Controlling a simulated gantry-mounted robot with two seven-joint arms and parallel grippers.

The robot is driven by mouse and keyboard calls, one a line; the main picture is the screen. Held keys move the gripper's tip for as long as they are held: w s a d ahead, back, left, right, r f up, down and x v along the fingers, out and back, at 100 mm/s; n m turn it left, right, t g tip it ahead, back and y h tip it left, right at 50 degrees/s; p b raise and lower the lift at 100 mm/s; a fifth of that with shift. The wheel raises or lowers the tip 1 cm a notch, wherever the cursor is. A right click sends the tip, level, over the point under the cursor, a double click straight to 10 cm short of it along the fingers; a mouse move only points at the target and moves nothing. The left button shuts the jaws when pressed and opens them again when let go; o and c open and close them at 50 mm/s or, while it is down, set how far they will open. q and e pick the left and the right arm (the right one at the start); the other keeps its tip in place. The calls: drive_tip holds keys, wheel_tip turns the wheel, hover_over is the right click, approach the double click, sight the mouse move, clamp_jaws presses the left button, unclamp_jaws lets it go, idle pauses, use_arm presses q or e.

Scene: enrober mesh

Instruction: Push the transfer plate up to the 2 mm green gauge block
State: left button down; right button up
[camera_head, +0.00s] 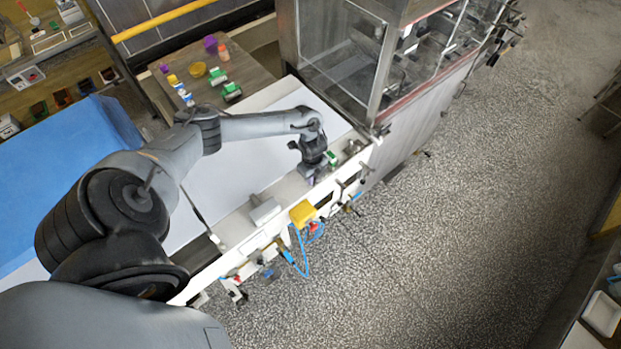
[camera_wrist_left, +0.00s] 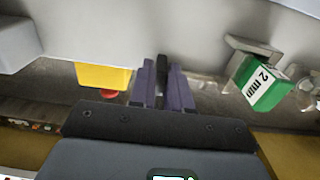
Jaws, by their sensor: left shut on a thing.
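The green and white gauge block (camera_wrist_left: 262,82) marked 2 mm sits tilted at the right in the left wrist view, against a grey metal bracket (camera_wrist_left: 250,47). In the head view it is a small green patch (camera_head: 331,158) just right of my left gripper (camera_head: 308,178). In the left wrist view my left gripper's purple fingers (camera_wrist_left: 162,90) are shut on a narrow black upright piece (camera_wrist_left: 162,70), apart from the block. A smooth grey surface lies beyond the fingers; I cannot tell where the transfer plate's edges are. My right gripper is not in view.
A yellow box (camera_head: 303,213) and a grey box (camera_head: 265,211) stand along the machine's front rail, with a blue cable (camera_head: 301,258) hanging below. A glass-walled machine (camera_head: 345,50) stands beyond. A board (camera_head: 243,66) with several coloured things is at upper left.

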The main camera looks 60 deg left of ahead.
use_arm(q)
drive_tip(key=c, duration=1.2)
unclamp_jaws()
drive_tip(key=shift+w, duration=0.15)
drive_tip(key=shift+o, duration=0.2)
drive_tip(key=shift+r, duration=0.15)
drive_tip(key=shift+r, duration=0.25)
wheel_tip(320, 180, up, 10)
